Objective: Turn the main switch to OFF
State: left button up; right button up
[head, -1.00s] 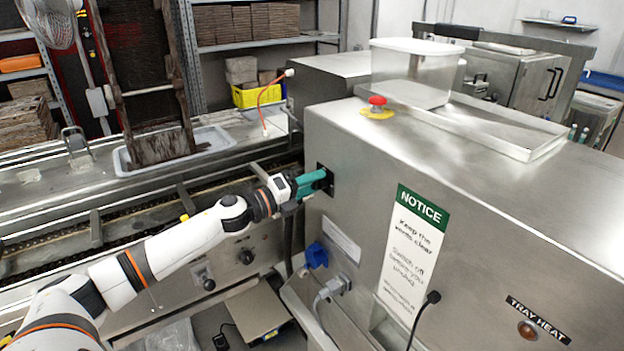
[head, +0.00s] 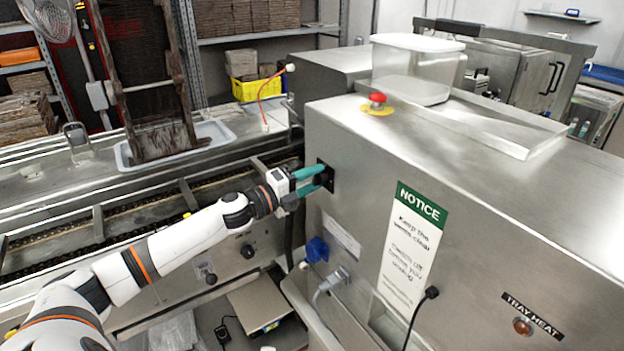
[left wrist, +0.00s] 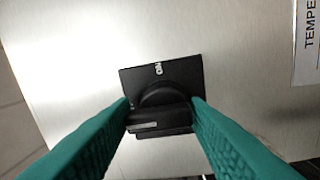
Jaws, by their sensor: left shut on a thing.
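The main switch (head: 330,178) is a black square plate with a knob on the left end face of the steel machine. In the left wrist view its black knob (left wrist: 160,100) sits between my fingertips, with a white ON mark on the plate above it. A second mark at the plate's left is mostly hidden by a finger. The knob's grip bar lies roughly across the picture, with a pale line on it. My left gripper (head: 318,180), with teal fingers, is shut on the knob, one finger at each end of the bar. My right gripper is not in view.
A red emergency button (head: 377,101) and a clear plastic box (head: 411,70) are on the machine top. Below the switch are a blue plug (head: 317,250) and a grey plug (head: 336,280) with cables. A NOTICE sign (head: 415,240) is right of the switch. The conveyor (head: 100,240) runs beneath my arm.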

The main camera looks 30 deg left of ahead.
pick_arm(q)
jog(key=o, duration=0.7)
jog(key=shift+f, duration=0.5)
jog(key=shift+o, duration=0.4)
jog(key=shift+a, duration=0.1)
jog(key=shift+r, duration=0.2)
jog(key=shift+s, duration=0.1)
jog(key=b+v, duration=0.3)
jog(key=v, duration=0.8)
jog(key=shift+s+a+b, duration=0.2)
jog(key=shift+s+b, duration=0.15)
